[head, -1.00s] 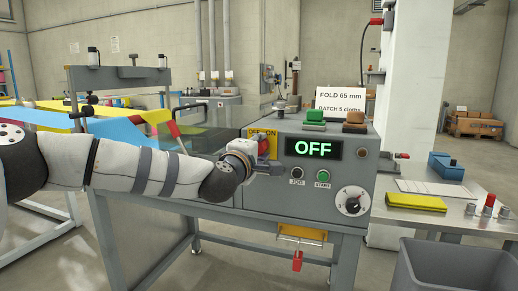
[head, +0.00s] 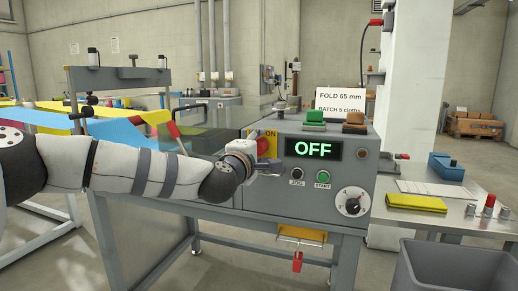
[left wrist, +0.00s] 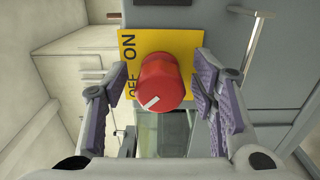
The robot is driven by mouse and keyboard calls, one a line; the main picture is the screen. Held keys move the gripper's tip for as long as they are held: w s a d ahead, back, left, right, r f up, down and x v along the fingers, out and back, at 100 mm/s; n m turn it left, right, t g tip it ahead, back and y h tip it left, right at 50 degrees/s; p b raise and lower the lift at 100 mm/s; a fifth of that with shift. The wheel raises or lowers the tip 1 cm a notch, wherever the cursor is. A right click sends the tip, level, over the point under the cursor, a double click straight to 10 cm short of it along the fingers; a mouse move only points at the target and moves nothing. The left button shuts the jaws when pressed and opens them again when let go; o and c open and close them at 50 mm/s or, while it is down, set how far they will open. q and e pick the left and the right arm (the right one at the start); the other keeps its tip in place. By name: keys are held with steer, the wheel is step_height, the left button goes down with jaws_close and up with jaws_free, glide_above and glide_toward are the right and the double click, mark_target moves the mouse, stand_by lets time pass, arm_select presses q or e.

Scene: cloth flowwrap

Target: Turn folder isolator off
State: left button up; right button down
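The folder isolator is a red rotary knob (left wrist: 161,82) on a yellow plate (left wrist: 188,45) marked ON and OFF. In the left wrist view its white pointer mark faces the lower left, towards the OFF end of the plate. In the head view the red knob (head: 263,146) shows just above my gripper. My left gripper (left wrist: 160,95) is open, one finger on each side of the knob, with a visible gap to each finger. In the head view the gripper (head: 268,167) is at the panel's left edge. My right gripper is not in view.
The grey control box has a display (head: 313,148) reading OFF, JOG and START buttons, and a dial (head: 352,201). A grey bin (head: 455,265) stands at lower right. A side table holds a yellow cloth (head: 416,203) and a blue box (head: 446,166).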

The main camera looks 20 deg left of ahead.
arm_select(q)
steer(key=s, duration=1.2)
steer(key=shift+a, duration=0.2)
